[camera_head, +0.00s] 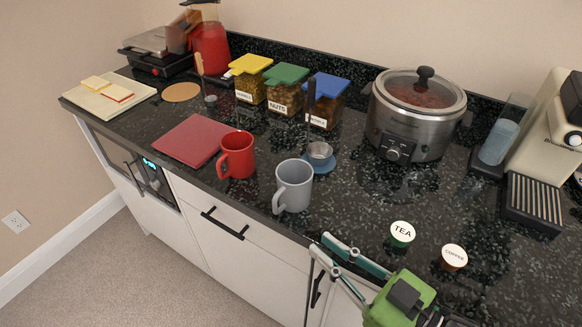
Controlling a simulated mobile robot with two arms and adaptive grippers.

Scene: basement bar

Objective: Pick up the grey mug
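The grey mug (293,188) stands upright near the front edge of the dark speckled counter (345,217), its handle toward the lower left. My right gripper (318,246) comes in from the lower right, with green and grey fingers spread apart and nothing between them. Its fingertips are in front of and a little right of the mug, apart from it, close to the counter's front edge. My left gripper is not in the picture.
A red mug (237,155) stands left of the grey mug. A small metal cup (319,152) on a blue coaster is close behind it. A slow cooker (416,112) stands behind right. Tea (402,233) and coffee (454,256) lids are to the right.

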